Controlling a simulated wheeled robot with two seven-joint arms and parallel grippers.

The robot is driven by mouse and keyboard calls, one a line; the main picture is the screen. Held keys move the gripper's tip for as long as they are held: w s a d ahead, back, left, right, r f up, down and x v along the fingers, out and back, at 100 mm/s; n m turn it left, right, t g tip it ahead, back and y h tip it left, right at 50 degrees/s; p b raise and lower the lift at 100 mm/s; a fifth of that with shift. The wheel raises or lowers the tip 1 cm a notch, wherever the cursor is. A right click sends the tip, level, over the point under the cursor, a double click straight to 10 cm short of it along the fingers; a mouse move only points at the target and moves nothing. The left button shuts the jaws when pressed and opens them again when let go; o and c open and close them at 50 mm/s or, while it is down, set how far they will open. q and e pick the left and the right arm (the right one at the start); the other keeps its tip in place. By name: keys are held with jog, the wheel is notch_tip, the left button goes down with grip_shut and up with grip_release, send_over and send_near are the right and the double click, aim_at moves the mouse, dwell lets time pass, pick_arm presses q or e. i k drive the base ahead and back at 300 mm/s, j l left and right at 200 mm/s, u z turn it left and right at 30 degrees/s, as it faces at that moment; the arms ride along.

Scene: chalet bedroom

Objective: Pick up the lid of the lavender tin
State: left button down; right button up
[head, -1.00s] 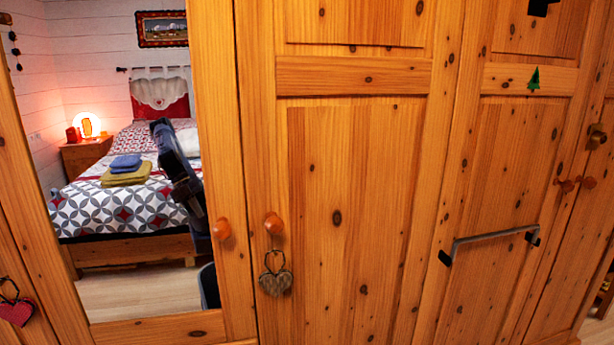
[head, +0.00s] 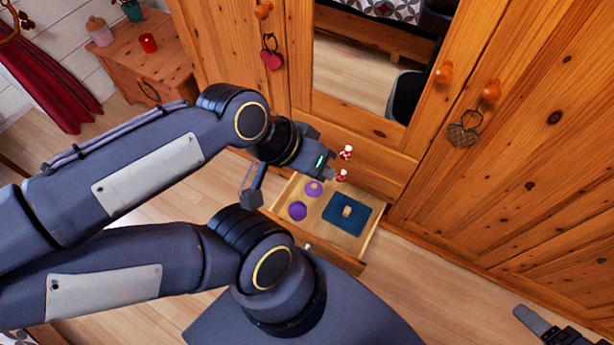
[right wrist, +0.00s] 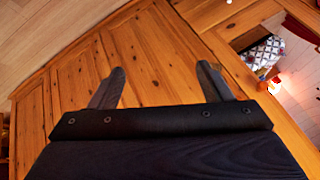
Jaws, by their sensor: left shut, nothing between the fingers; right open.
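An open wooden drawer (head: 368,238) at the wardrobe's foot holds two small round purple things in the head view. The upper one (head: 313,189) has a pale knob-like spot on top and looks like the lid. The lower one (head: 298,211) is plain purple and looks like the tin; they lie apart. My left gripper (head: 329,172) is shut and empty, showing just above the upper purple piece; I cannot tell its height above it. My right gripper (right wrist: 160,85) is open and empty before wardrobe panels; part of it shows at the head view's lower right (head: 537,324).
A dark blue square (head: 343,222) with a small beige piece lies in the drawer's right part. Two red-and-white knob-like things (head: 346,153) are close beside the left gripper. Wardrobe doors (head: 540,130) rise behind. Floor (head: 440,290) right of the drawer is clear.

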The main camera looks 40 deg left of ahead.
aim_at(313, 189)
jog(key=u, duration=1.6)
jog(key=i+j+z, duration=0.1)
jog(key=j, duration=0.3)
jog(key=i+j+z, duration=0.1)
jog(key=j, duration=0.35)
jog(key=i+j+z, duration=0.1)
jog(key=i+j, duration=0.15)
jog(key=j, duration=0.2)
jog(key=i+j+z, duration=0.1)
jog(key=j, duration=0.35)
jog(key=i+j+z, duration=0.15)
jog(key=j, duration=0.3)
jog(key=i+j, duration=0.3)
jog(key=i+z, duration=0.05)
